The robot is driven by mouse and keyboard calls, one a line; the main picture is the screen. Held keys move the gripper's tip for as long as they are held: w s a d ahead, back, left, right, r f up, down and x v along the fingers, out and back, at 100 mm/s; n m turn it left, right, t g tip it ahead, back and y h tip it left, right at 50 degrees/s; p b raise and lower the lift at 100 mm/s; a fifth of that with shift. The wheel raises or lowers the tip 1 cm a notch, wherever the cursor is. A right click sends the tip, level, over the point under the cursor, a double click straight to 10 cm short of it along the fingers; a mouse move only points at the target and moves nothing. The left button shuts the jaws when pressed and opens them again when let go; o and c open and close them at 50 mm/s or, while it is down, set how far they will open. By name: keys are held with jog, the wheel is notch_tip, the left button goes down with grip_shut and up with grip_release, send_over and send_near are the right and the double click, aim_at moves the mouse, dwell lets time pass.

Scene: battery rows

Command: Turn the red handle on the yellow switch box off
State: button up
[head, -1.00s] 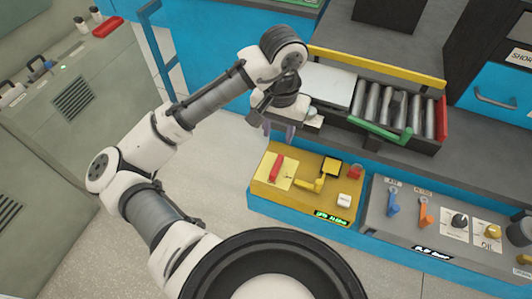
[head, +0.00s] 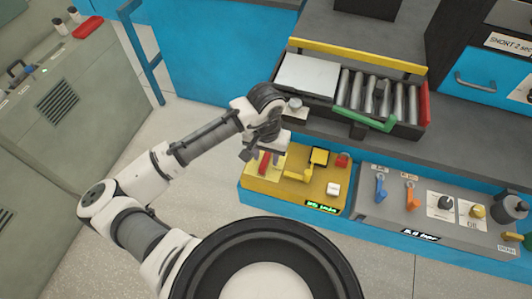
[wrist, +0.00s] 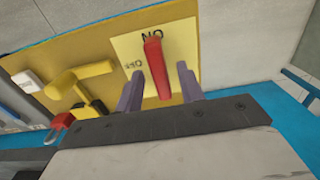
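The yellow switch box (head: 325,190) sits at the front edge of the blue bench. Its red handle (head: 264,163) stands on a pale yellow plate at the box's left end, partly hidden by my gripper in the head view. In the wrist view the red handle (wrist: 156,68) points toward the plate's "ON" mark, with "OFF" printed to one side. My gripper (wrist: 160,85) is open, its two purple fingers on either side of the handle's lower end, with gaps visible. In the head view my gripper (head: 263,157) is over the box's left end. Whether the fingers touch the handle is not clear.
A grey panel (head: 395,215) with blue and orange levers adjoins on the right. A roller conveyor (head: 380,100) lies behind. Open floor is at left.

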jog(key=shift+c, duration=0.5)
grip_shut()
jog(key=shift+r+n, duration=0.1)
jog(key=shift+n, duration=0.2)
jog(key=n+p, duration=0.1)
jog(key=n, duration=0.2)
jog(key=shift+n+p, duration=0.35)
jog(key=shift+n, duration=0.05)
jog(key=n+p, duration=0.2)
jog(key=n, duration=0.2)
jog(key=shift+r, duration=0.1)
jog(key=n, duration=0.5)
jog(key=shift+p, duration=0.4)
jog(key=shift+n, duration=2.3)
